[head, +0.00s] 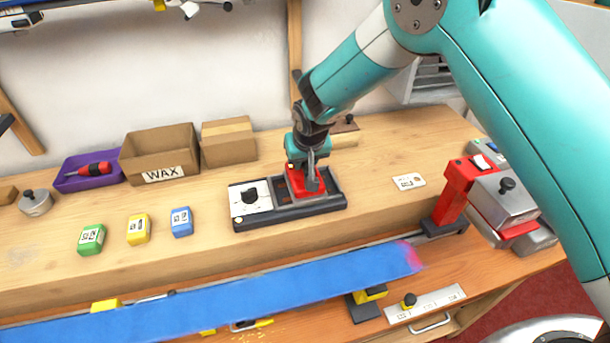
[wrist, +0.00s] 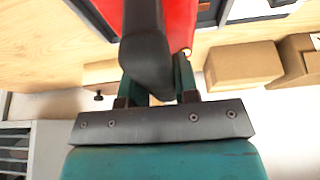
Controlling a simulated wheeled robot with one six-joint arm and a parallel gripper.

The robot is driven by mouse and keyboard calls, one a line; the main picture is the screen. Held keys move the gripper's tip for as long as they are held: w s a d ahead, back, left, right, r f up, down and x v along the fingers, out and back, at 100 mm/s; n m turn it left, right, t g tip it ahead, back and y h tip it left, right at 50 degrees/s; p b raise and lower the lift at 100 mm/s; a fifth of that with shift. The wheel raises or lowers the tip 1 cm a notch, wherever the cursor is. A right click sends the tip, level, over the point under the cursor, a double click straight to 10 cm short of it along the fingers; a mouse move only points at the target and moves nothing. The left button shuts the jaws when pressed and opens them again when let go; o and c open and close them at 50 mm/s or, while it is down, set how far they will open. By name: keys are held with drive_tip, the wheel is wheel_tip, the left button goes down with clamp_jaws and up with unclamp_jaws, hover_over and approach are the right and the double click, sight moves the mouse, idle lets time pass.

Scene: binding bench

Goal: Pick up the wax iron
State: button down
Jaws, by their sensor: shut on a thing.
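The wax iron (head: 301,184), red with a dark handle, is at the right part of the black and white station (head: 251,199) on the bench. I cannot tell whether it rests on the station or is just above it. My gripper (head: 312,160) comes down from above and is shut on the iron's handle. In the wrist view, the black handle (wrist: 148,55) sits between the fingers of my gripper (wrist: 158,88), with the red body (wrist: 181,22) beyond it. The fingers partly hide the iron in the head view.
A WAX box (head: 160,154), a closed carton (head: 228,141) and a purple tray (head: 75,183) stand behind. Green, yellow and blue wax blocks (head: 138,229) lie left. A blue ski or board (head: 250,292) runs along the front. A red and grey device (head: 458,190) stands right.

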drive_tip(key=shift+r, duration=0.2)
idle(0.5)
drive_tip(key=shift+w+r+b, duration=0.1)
drive_tip(key=shift+r+b, duration=0.2)
drive_tip(key=shift+r, duration=0.3)
wheel_tip(320, 180, up, 19)
drive_tip(key=b, duration=0.4)
drive_tip(key=shift+f+b, duration=0.2)
drive_tip(key=shift+b, duration=0.1)
